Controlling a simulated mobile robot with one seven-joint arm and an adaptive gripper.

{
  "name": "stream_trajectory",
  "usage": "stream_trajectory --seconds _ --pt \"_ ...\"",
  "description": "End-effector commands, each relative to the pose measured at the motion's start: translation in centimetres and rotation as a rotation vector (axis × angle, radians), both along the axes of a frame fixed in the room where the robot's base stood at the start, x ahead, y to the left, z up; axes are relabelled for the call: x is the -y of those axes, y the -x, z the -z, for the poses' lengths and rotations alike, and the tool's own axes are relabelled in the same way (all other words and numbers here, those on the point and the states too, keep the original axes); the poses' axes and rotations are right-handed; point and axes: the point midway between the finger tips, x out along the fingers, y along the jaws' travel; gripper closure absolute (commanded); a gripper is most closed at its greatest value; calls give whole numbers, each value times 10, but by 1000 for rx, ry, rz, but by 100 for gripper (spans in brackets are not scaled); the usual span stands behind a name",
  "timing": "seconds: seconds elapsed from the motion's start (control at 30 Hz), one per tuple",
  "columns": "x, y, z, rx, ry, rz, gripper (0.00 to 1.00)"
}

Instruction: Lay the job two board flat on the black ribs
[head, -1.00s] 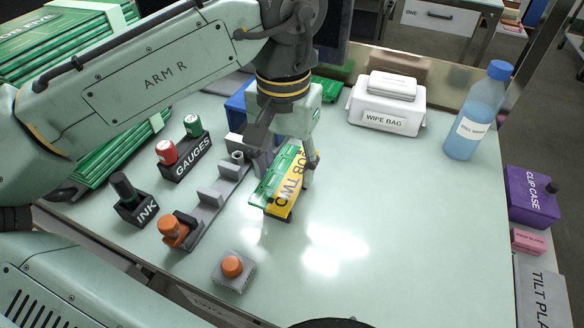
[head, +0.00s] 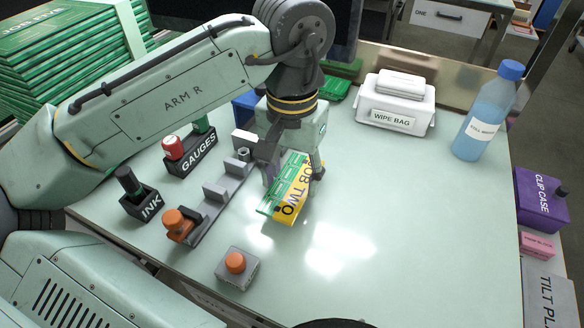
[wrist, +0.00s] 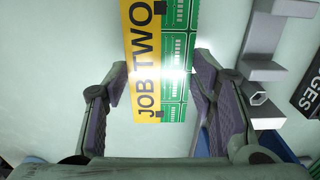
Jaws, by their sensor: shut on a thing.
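The job two board (head: 288,192) is a flat panel, half green with circuit marks and half yellow with black lettering. It is at the middle of the work table in the head view. My gripper (head: 293,177) is above it, with one finger at each side, shut on it. In the wrist view the board (wrist: 146,60) runs between the two fingers of my gripper (wrist: 160,85). Small dark pieces show at the board's edge there. I cannot tell whether these are the black ribs; otherwise the ribs are hidden. Contact underneath cannot be seen.
A grey slotted rail with an orange knob (head: 178,224) lies left of the board. The ink holder (head: 140,203) and gauges block (head: 190,154) stand beyond it. A grey block with an orange button (head: 236,268) is in front. The wipe bag (head: 395,105) and bottle (head: 485,115) are right.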

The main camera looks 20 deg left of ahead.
Motion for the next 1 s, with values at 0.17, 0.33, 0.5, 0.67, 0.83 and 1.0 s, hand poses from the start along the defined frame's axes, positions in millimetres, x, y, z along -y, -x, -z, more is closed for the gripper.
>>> stream_trajectory --seconds 0.17,0.33,0.5,0.67,0.83,1.0 --pt "0 0 0 0 0 0 78" --pt "0 0 0 0 0 0 78" --pt "0 0 3 0 0 0 78" --pt "0 0 6 0 1 0 78" --pt "0 0 8 -1 0 0 47" --pt "0 0 8 -1 0 0 36"
